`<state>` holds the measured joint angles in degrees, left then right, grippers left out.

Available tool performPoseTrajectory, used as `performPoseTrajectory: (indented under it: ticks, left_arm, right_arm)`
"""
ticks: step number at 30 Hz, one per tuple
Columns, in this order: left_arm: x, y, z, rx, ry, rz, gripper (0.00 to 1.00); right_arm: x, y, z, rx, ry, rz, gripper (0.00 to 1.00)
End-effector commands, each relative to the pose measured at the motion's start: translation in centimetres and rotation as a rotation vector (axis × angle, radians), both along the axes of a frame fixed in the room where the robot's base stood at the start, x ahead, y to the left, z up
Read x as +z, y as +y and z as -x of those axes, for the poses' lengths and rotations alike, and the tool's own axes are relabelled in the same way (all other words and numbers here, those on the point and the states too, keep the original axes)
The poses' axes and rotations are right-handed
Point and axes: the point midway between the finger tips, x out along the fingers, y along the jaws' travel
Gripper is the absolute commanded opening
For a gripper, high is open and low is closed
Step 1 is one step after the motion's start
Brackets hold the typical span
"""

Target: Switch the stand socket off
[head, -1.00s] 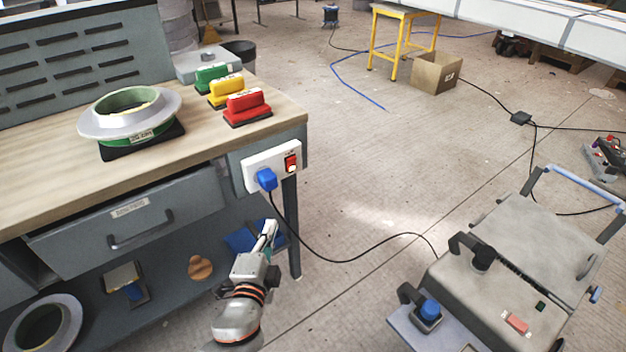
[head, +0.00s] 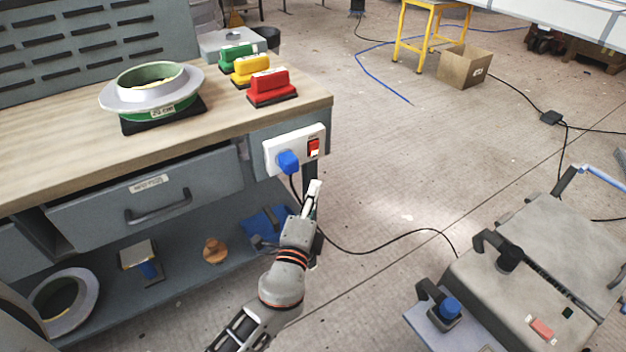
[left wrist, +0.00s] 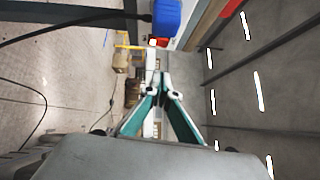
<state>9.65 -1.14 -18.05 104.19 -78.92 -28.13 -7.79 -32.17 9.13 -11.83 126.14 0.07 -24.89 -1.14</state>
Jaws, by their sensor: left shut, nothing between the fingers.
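The stand socket (head: 270,158) is a white plate on the end of the grey workbench, just under the wooden top. Its red rocker switch (head: 314,148) is at the right end. A blue plug (head: 288,162) sits in its left part, with a black cable hanging down; the plug also shows at the top of the left wrist view (left wrist: 167,16). My left gripper (head: 315,186) is shut and empty, pointing up, a little below the switch and apart from it. Its closed fingers show in the left wrist view (left wrist: 157,78). My right gripper is not in view.
On the bench (head: 60,130) are red, yellow and green-handled blocks (head: 271,86) and a ring-shaped mould (head: 150,92). The black cable runs across the floor to a grey machine (head: 520,270) at right.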

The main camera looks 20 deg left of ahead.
Motion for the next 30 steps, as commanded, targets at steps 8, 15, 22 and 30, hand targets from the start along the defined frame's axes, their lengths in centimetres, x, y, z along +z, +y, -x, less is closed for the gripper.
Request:
performPoseTrajectory:
  ticks: [8, 15, 22, 30]
  left_arm:
    - [0.8, 0.7, -5.4, 0.002, -0.004, 0.0, 0.0]
    - [1.2, 2.0, -9.1, 0.001, -0.002, -0.001, 0.0]
    - [1.3, 3.8, -10.5, 0.0, -0.001, 0.001, 0.0]
    - [1.2, 4.2, -10.7, 0.0, 0.001, 0.001, 0.0]
  right_arm:
    - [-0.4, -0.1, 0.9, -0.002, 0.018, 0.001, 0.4]
    - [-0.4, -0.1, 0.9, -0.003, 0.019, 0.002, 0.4]
    - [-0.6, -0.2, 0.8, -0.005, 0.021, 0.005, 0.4]
    - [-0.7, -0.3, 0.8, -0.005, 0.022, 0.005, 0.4]
